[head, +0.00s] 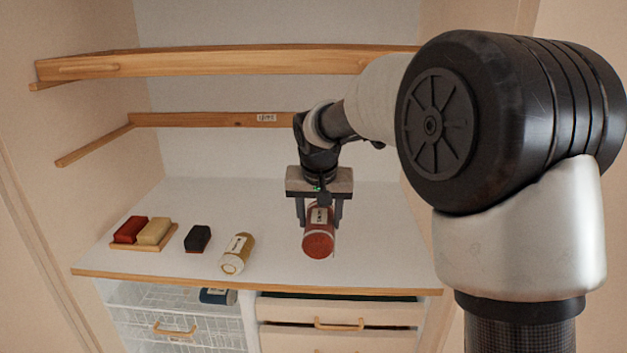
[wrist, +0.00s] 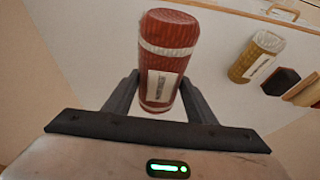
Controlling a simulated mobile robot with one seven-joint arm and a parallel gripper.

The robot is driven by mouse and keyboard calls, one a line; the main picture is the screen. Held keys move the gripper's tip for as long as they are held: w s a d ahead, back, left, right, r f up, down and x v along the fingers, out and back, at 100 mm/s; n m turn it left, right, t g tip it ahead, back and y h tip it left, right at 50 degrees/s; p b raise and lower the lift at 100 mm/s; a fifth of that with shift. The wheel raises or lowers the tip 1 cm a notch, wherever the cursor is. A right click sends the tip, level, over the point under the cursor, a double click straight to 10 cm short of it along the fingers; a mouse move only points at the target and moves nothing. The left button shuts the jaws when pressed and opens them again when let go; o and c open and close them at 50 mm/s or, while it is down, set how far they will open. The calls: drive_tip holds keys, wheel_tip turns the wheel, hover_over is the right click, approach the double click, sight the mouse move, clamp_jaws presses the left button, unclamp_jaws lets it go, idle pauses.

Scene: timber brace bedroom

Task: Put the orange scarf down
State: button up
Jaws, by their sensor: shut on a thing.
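The orange scarf (head: 318,240) is a reddish-orange roll with a pale label band. My gripper (head: 319,222) is shut on it from above, with one finger on each side. The scarf is at or above the right part of the white shelf top (head: 375,225); I cannot tell whether it touches. In the wrist view the scarf (wrist: 168,55) lies between the two dark fingers (wrist: 160,98), its far end sticking out past them and its label showing. Its underside is hidden.
Left of the scarf are a yellow roll (head: 238,253), a dark block (head: 198,238) and a wooden tray (head: 150,246) bearing a red and a yellow block. Below are a wire basket (head: 175,325) with a blue item and drawers (head: 340,341). Wooden rails (head: 220,63) cross above.

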drive_tip(key=s+d+f+p, duration=0.2)
drive_tip(key=s+d, duration=0.3)
drive_tip(key=d, duration=0.2)
drive_tip(key=s+d+f+p, duration=0.3)
drive_tip(key=s+d, duration=0.2)
drive_tip(key=d, duration=0.2)
drive_tip(key=shift+f+n+p, duration=0.15)
drive_tip(key=shift+n+p, duration=0.15)
drive_tip(key=shift+p, duration=0.05)
